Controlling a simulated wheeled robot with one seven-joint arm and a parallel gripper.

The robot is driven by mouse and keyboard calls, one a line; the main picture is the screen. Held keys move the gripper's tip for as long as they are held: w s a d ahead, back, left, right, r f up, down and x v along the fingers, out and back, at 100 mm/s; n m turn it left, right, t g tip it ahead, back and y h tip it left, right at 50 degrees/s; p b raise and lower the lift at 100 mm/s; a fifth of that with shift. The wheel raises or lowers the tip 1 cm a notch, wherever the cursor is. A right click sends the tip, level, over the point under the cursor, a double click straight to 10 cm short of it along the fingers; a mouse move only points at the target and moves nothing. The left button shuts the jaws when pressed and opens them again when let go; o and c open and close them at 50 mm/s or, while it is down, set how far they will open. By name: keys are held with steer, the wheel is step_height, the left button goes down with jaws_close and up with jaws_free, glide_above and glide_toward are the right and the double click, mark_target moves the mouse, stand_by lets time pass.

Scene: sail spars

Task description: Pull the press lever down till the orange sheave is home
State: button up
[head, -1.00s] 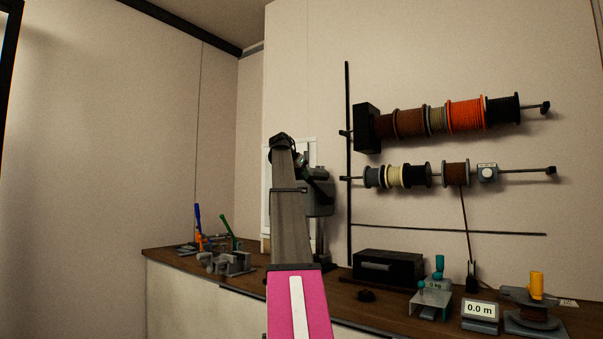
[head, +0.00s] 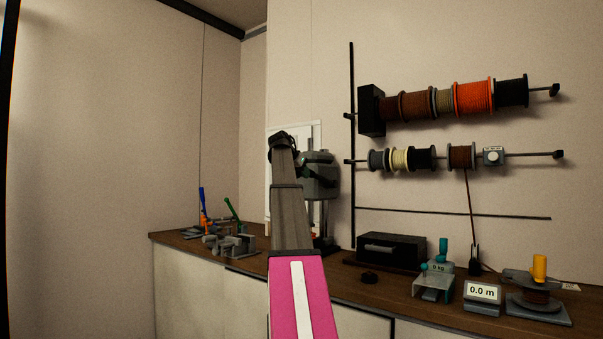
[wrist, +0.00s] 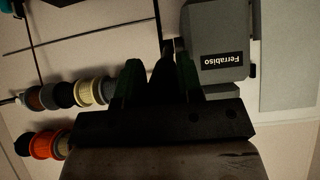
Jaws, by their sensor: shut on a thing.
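The grey press (head: 321,184) stands on the bench against the wall, partly behind my arm in the head view. Its grey head with the label "Ferrabiso" shows in the wrist view (wrist: 218,38), just right of my fingers. My gripper (wrist: 170,50) has dark green fingers and is shut on the press lever beside that head. The lever is mostly hidden between the fingers, and its tilt is hard to tell. In the head view my gripper is largely hidden behind my wrist. A small orange-red patch (head: 313,236) shows low on the press; I cannot tell whether it is the sheave or how deep it sits.
A wall rack holds spools of rope (head: 474,98) to the right. On the bench are a black box (head: 392,249), a teal-handled device (head: 434,285), a "0.0 m" display (head: 482,292) and a yellow-topped reel (head: 538,284). Tools with blue and green handles (head: 228,240) stand left.

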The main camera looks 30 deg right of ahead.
step_height(320, 180, down, 7)
steer(key=shift+s+a, duration=0.15)
steer(key=shift+a, duration=0.05)
steer(key=shift+f, duration=0.1)
step_height(320, 180, down, 7)
steer(key=shift+d, duration=0.4)
stand_by(0.6)
steer(key=shift+f, duration=0.1)
step_height(320, 180, up, 9)
steer(key=shift+a, duration=0.15)
stand_by(0.5)
